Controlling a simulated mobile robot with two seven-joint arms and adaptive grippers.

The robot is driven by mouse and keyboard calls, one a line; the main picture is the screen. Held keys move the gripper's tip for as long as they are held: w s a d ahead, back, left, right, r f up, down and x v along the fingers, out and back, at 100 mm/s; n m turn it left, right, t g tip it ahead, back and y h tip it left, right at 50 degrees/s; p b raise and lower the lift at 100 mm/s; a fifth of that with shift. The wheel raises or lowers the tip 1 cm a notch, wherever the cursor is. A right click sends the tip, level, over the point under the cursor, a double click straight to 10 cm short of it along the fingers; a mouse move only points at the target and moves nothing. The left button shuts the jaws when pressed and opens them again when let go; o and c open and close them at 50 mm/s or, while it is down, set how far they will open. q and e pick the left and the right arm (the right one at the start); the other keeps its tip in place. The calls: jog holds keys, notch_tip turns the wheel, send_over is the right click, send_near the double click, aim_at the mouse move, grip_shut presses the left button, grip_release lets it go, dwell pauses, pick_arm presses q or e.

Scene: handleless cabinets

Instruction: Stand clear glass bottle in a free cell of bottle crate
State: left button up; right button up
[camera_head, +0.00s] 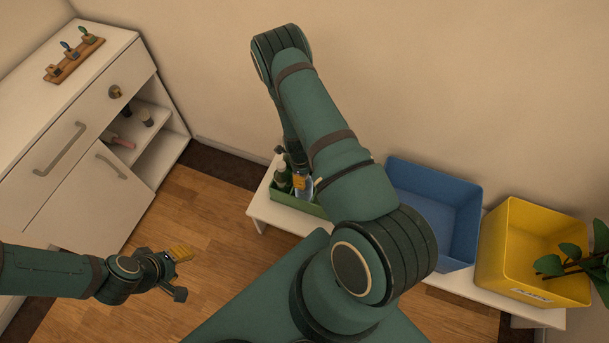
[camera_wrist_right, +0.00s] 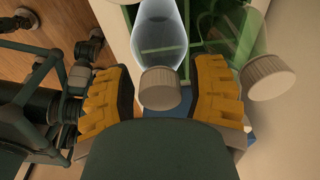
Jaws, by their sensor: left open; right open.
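The clear glass bottle (camera_wrist_right: 160,35) with a grey-white cap (camera_wrist_right: 159,88) is between the two yellow finger pads of my right gripper (camera_wrist_right: 162,85). The pads are apart, with a gap beside the cap. The green bottle crate (camera_head: 310,208) stands on the low white bench. In the right wrist view, its green dividers (camera_wrist_right: 205,40) show behind and beside the clear bottle. The bottle appears upright at the crate, but its base is out of view, so I cannot tell its exact cell. My left gripper (camera_head: 183,273) is open and empty over the floor.
A green bottle with a pale cap (camera_wrist_right: 270,80) is close to the right finger. A blue bin (camera_head: 430,185) and a yellow bin (camera_head: 520,240) stand right of the crate. A white cabinet (camera_head: 75,130) stands at left. Wooden floor lies clear between.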

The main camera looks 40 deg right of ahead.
jog(key=r+p, duration=0.1)
jog(key=r, duration=0.3)
jog(key=r+p, duration=0.1)
jog(key=r, duration=0.3)
jog(key=w+r, duration=0.1)
jog(key=r, duration=0.2)
jog(key=shift+w+a+r+p, duration=0.1)
jog(key=shift+a+r+p, duration=0.25)
jog(key=shift+r+p, duration=0.05)
jog(key=s+a+r+n+t+y, duration=0.1)
jog(key=s+a+r+n, duration=0.1)
jog(key=a+n, duration=0.6)
jog(key=s+a+r+n+t+y, duration=0.1)
jog(key=s+a+r+n+y, duration=0.1)
jog(key=a+n, duration=0.6)
jog(key=s+a+r+n+y, duration=0.1)
jog(key=s+a+r+n, duration=0.2)
jog(key=a+r+n, duration=0.2)
jog(key=a+n, duration=0.3)
jog(key=n, duration=0.4)
jog(key=shift+s+r+n+t, duration=0.2)
jog(key=shift+n+t, duration=0.2)
jog(key=shift+a, duration=0.1)
